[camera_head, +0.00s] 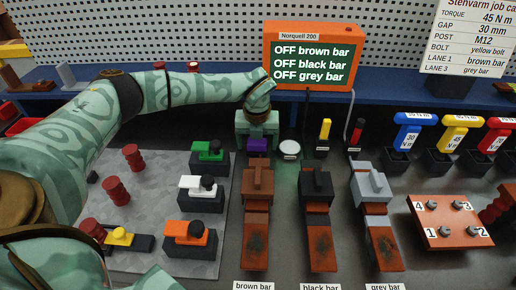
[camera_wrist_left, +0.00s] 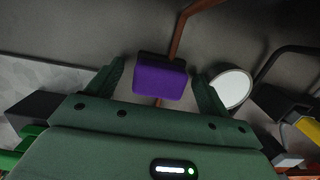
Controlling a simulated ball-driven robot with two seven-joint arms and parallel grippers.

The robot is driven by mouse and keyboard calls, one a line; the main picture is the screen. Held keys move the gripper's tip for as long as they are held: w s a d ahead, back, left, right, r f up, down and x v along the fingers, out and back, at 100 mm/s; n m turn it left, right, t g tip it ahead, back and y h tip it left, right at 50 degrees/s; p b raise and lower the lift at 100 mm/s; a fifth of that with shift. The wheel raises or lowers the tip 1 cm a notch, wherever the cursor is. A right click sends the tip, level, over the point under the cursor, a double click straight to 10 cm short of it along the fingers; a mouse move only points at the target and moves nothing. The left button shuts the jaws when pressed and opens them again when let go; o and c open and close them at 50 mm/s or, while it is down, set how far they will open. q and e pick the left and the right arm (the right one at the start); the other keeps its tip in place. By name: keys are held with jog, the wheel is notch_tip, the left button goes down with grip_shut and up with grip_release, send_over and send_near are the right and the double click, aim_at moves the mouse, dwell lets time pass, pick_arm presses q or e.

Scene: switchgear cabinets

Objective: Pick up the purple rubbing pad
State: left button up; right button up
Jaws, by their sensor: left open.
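The purple rubbing pad (camera_head: 257,145) lies on the dark bench top behind the brown bar's block, right below my left gripper (camera_head: 257,136). In the left wrist view the purple pad (camera_wrist_left: 159,80) sits between the two green fingers of my left gripper (camera_wrist_left: 160,85). Gaps show on both sides of it, so the jaws are open and not closed on it. The pad's top is purple and a darker part shows at its far edge. My right gripper is not in view.
A round white disc (camera_head: 289,150) stands just right of the pad. The brown block (camera_head: 258,185) is in front of it, with black (camera_head: 316,187) and grey (camera_head: 370,183) blocks to the right. A grey mat (camera_head: 140,180) with coloured blocks lies left. An orange display (camera_head: 313,55) stands behind.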

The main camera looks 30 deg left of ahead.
aim_at(257, 143)
pick_arm(q)
jog(key=c, duration=1.1)
jog(key=shift+r, duration=0.1)
jog(key=shift+r, duration=0.25)
jog(key=r+p, duration=0.1)
jog(key=r, duration=0.1)
jog(key=r+p, duration=0.1)
jog(key=r, duration=0.1)
jog(key=shift+s+d, duration=0.15)
jog(key=shift+s, duration=0.25)
jog(key=s+d+r+p, duration=0.1)
jog(key=s+r, duration=0.1)
jog(key=s, duration=0.2)
jog(key=s+d+r+p, duration=0.1)
jog(key=s+d+r, duration=0.1)
jog(key=s+r, duration=0.1)
jog(key=s+d+r, duration=0.2)
jog(key=s+r, duration=0.1)
jog(key=s, duration=0.2)
jog(key=shift+d+r+p, duration=0.15)
jog(key=shift+r+p, duration=0.1)
jog(key=shift+p, duration=0.15)
